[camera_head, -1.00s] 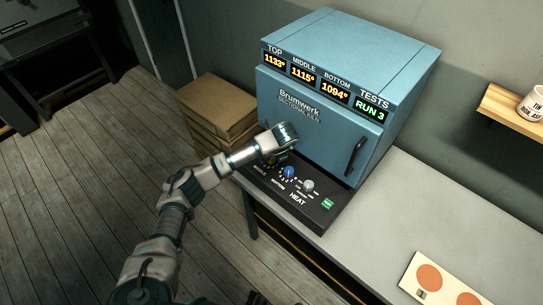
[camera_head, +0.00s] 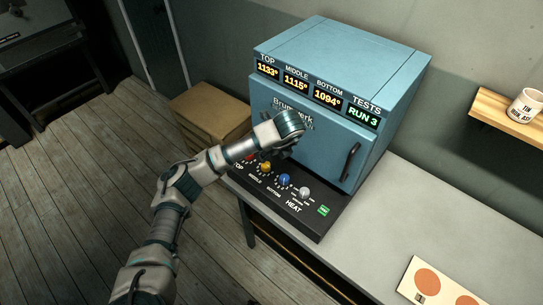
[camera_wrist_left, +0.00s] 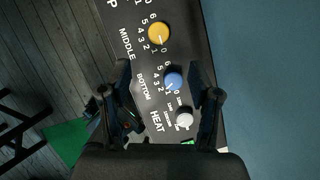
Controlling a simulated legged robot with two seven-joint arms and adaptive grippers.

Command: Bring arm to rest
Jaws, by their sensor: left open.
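My left arm reaches in from the lower left of the head view, its wrist in front of the lower part of the blue kiln's door (camera_head: 322,135). In the wrist view my left gripper (camera_wrist_left: 168,82) is open and empty, its fingers apart over the black control panel (camera_head: 318,226). Between and beyond the fingers show a blue knob (camera_wrist_left: 173,81) marked bottom, a white heat knob (camera_wrist_left: 184,119) and a yellow knob (camera_wrist_left: 159,34) marked middle. No finger visibly grips a knob. In the head view the fingers are hidden behind the wrist. My right gripper is not seen.
The kiln stands on a grey table (camera_head: 400,215). Brown boxes (camera_head: 212,112) are stacked to its left. A card with orange discs (camera_head: 432,284) lies at the front right. A wall shelf (camera_head: 490,108) holds a white mug (camera_head: 525,105). The table right of the panel is clear.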

